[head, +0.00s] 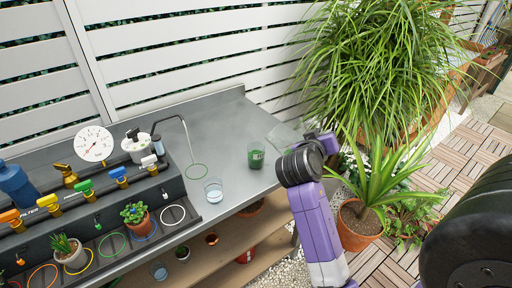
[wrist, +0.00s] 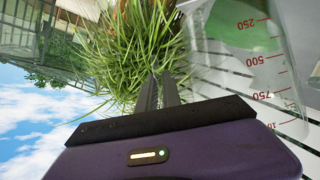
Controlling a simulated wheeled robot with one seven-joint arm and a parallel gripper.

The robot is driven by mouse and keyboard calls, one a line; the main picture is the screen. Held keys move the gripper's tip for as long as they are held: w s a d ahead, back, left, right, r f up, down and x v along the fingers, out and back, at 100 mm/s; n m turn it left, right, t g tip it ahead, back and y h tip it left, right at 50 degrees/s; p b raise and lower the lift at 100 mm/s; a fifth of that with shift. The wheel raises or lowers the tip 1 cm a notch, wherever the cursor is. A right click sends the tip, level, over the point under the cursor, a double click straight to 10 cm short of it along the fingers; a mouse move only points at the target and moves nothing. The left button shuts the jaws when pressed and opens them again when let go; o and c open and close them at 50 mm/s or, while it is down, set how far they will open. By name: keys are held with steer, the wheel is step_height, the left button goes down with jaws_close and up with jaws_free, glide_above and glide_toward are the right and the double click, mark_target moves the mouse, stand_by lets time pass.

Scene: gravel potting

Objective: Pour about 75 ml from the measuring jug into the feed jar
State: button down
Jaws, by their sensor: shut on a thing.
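The measuring jug (head: 285,136) is clear, held above the right end of the grey bench, and looks tilted. In the wrist view the jug (wrist: 255,75) fills the right side, with red marks and pale green toward its base; its liquid level is hard to read. My gripper (wrist: 158,90) is shut on the jug, with its fingers close together; the grip point is unclear. A green jar (head: 256,155) with a pale label, apparently the feed jar, stands upright on the bench left of my gripper and slightly below the jug.
A clear glass with pale liquid (head: 213,190) stands left of the green jar. Valves and a gauge (head: 94,144) line the left. Large plants (head: 390,70) crowd the right. The back bench is clear.

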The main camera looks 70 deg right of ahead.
stand_by(0.7)
steer(key=shift+s+d+f, duration=0.1)
steer(key=shift+s+f, duration=0.15)
steer(key=shift+s, duration=0.2)
steer(key=s+f+m+t+y+b, duration=0.1)
steer(key=s+f+m+t+b, duration=0.2)
steer(key=f, duration=0.3)
steer(key=shift+s+d+f+m+b, duration=0.15)
steer(key=shift+s+d+m+b, duration=0.4)
steer(key=shift+m, duration=0.35)
steer(key=shift+a, duration=0.1)
steer(key=shift+w, duration=0.1)
